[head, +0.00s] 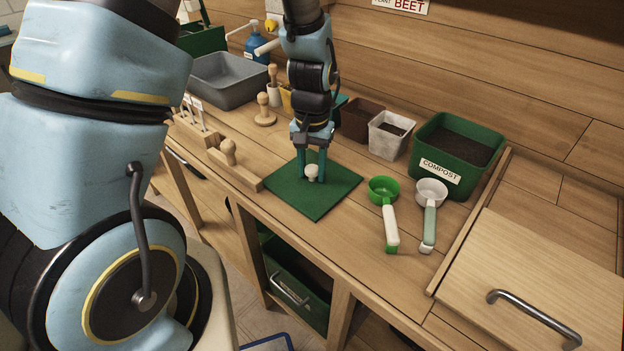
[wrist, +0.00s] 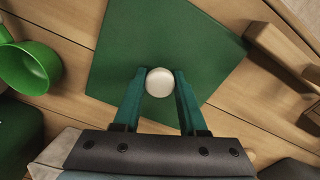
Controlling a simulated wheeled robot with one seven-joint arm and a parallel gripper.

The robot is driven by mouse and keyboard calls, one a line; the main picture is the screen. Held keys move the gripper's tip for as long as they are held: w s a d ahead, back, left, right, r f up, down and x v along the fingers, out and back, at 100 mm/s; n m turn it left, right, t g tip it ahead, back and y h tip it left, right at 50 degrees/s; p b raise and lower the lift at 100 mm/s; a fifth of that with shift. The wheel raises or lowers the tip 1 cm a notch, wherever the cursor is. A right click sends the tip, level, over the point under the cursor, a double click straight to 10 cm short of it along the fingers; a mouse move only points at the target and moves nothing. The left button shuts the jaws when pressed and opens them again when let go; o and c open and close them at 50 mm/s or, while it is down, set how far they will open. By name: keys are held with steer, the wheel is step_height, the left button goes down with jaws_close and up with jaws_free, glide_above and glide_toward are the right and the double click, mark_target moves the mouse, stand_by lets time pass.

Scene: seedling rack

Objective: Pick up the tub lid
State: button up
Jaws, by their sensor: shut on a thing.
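The tub lid (head: 337,190) is a flat dark green square with a pale round knob (head: 311,173) at its middle. It lies on the wooden bench near the front edge, and it fills much of the wrist view (wrist: 180,35). My gripper (head: 311,178) points down over the lid. Its two teal fingers are shut on the knob, one on each side, as the wrist view (wrist: 160,80) shows. I see no clear gap between lid and bench. The open green compost tub (head: 438,173), full of dark soil, stands to the right at the back.
A green scoop (head: 384,190) and a white scoop (head: 431,193) lie right of the lid. A wooden block with a peg (head: 229,160) sits close on its left. Two small pots (head: 388,143) and a grey basin (head: 228,85) stand behind. A handled wooden panel (head: 545,270) is far right.

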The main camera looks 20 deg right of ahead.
jaws_close()
steer(key=shift+r, duration=0.1)
